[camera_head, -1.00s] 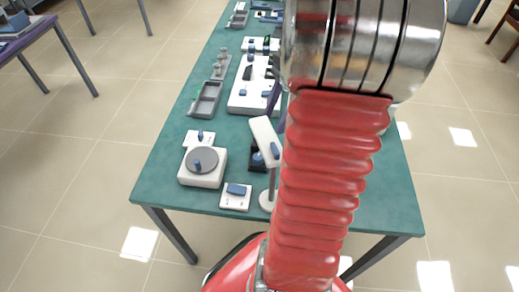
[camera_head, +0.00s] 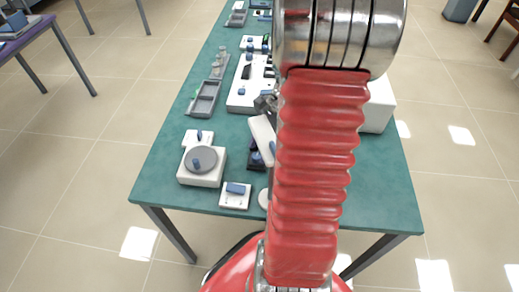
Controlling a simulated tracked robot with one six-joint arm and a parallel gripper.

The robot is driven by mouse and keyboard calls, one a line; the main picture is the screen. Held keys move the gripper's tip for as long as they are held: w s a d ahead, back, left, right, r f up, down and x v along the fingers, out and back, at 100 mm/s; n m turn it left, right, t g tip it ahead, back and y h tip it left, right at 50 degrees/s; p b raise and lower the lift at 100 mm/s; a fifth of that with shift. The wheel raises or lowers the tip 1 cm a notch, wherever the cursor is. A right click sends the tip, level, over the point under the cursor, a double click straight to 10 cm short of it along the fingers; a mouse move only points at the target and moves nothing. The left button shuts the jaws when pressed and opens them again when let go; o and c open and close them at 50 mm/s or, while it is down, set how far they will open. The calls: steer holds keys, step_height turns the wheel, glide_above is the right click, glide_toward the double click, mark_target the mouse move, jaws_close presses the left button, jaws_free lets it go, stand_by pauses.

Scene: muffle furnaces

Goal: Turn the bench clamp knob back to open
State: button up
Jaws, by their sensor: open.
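My red ribbed arm with its metal joint covers the middle of the view. A small dark grey part, seemingly the end of my gripper (camera_head: 265,103), shows at the arm's left edge, over the bench beside the white board with blue handles (camera_head: 243,102). The rest of the gripper is hidden behind the arm, and I see nothing held. I cannot make out the bench clamp or its knob for certain; they may be hidden or too small.
The green bench (camera_head: 165,170) holds a white device with a grey disc (camera_head: 203,160), a small white box with a blue top (camera_head: 235,196), a tilted white lamp-like piece (camera_head: 262,135) and a grey tray (camera_head: 204,98). A white box (camera_head: 378,108) stands right of my arm. The bench's front right is clear.

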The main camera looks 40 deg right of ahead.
steer(key=shift+x, duration=0.85)
steer(key=shift+c, duration=0.2)
steer(key=c, duration=1)
steer(key=shift+n+g, duration=0.3)
steer(key=shift+n, duration=0.5)
steer(key=shift+w+r, duration=0.1)
steer(key=o, duration=1)
steer(key=shift+o, duration=0.2)
steer(key=v, duration=1.3)
steer(key=shift+d+r, duration=0.25)
steer(key=shift+d, duration=0.05)
